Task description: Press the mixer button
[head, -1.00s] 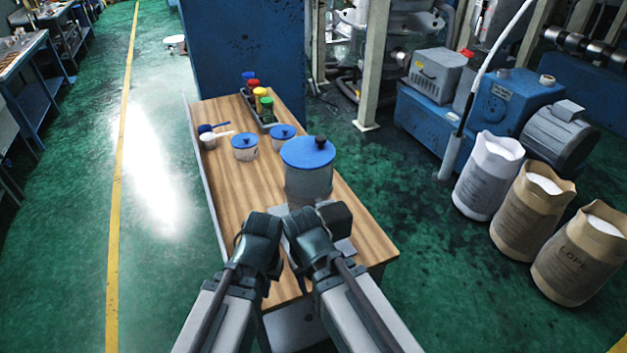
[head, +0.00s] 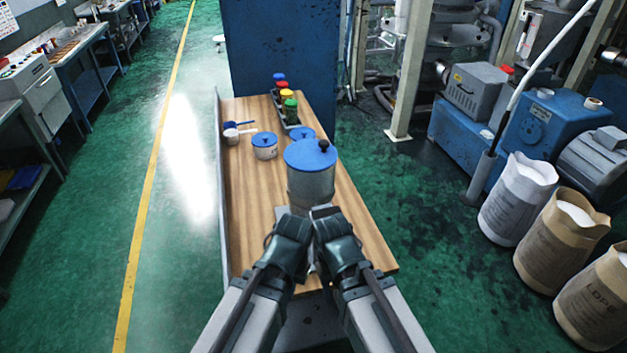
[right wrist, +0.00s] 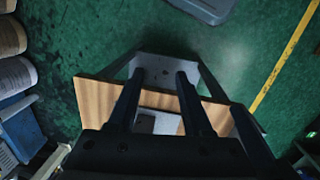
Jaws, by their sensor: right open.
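The mixer (head: 310,182) stands on the wooden table, a clear vessel with a blue lid and black knob. Its lower front and base are mostly hidden behind my grippers, and I cannot make out the button. My left gripper (head: 293,230) and right gripper (head: 330,224) are side by side just in front of the mixer in the head view. Whether they touch it cannot be told. The left jaws are not clear. In the right wrist view my right gripper (right wrist: 158,85) is open, its two fingers apart above the table and empty.
The wooden table (head: 247,200) also holds a blue-lidded jar (head: 264,146), scoops (head: 236,131) and a rack of coloured-cap bottles (head: 288,105) at the back. A blue cabinet (head: 283,45) stands behind. Several sacks (head: 562,240) stand at right. Green floor is clear at left.

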